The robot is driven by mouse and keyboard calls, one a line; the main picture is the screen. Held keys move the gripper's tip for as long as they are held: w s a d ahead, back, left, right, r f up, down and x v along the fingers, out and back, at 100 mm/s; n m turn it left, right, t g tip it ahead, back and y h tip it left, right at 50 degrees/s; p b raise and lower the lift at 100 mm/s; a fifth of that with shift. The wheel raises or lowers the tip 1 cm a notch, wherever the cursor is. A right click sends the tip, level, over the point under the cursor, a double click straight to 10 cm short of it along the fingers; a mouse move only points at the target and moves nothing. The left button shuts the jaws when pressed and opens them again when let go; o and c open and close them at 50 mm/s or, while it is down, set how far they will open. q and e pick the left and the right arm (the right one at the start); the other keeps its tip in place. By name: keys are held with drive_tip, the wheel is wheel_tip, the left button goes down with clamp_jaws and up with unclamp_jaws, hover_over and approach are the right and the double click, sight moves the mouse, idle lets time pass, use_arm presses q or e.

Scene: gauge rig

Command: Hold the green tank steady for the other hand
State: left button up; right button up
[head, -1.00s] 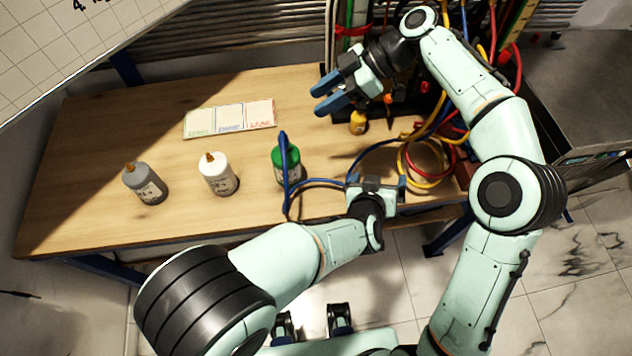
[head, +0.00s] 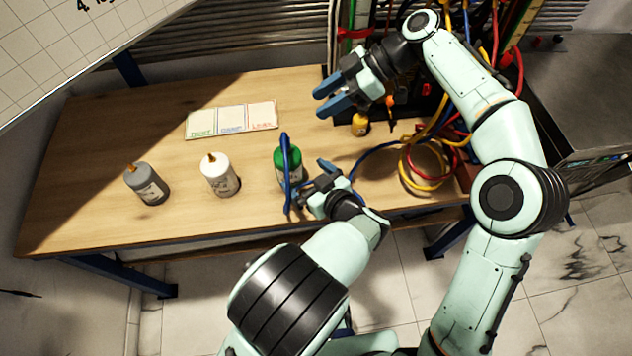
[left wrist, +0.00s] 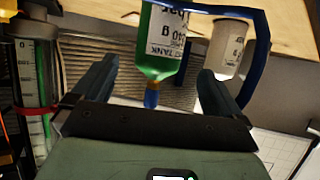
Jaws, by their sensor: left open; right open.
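The green tank (head: 281,157) stands upright on the wooden bench, with a blue hose (head: 285,150) running from its top down its front. My left gripper (head: 312,177) is open, just right of the tank and low over the bench. In the left wrist view the green tank (left wrist: 160,50) appears upside down, with its white label, lying in line with the gap between the open fingers. I see no firm contact.
A white bottle (head: 219,177) and a grey bottle (head: 148,186) stand left of the tank. A three-panel card (head: 232,119) lies behind them. Coiled yellow, red and blue hoses (head: 425,165) crowd the bench's right end.

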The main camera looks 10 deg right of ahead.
sight(288, 161)
use_arm(q)
drive_tip(key=x, duration=0.9)
drive_tip(key=shift+w+f, duration=0.1)
drive_tip(key=shift+w, duration=0.05)
drive_tip(key=c, duration=1.5)
drive_tip(key=o, duration=0.7)
drive_tip(key=c, duration=0.3)
drive_tip(key=shift+c, duration=0.2)
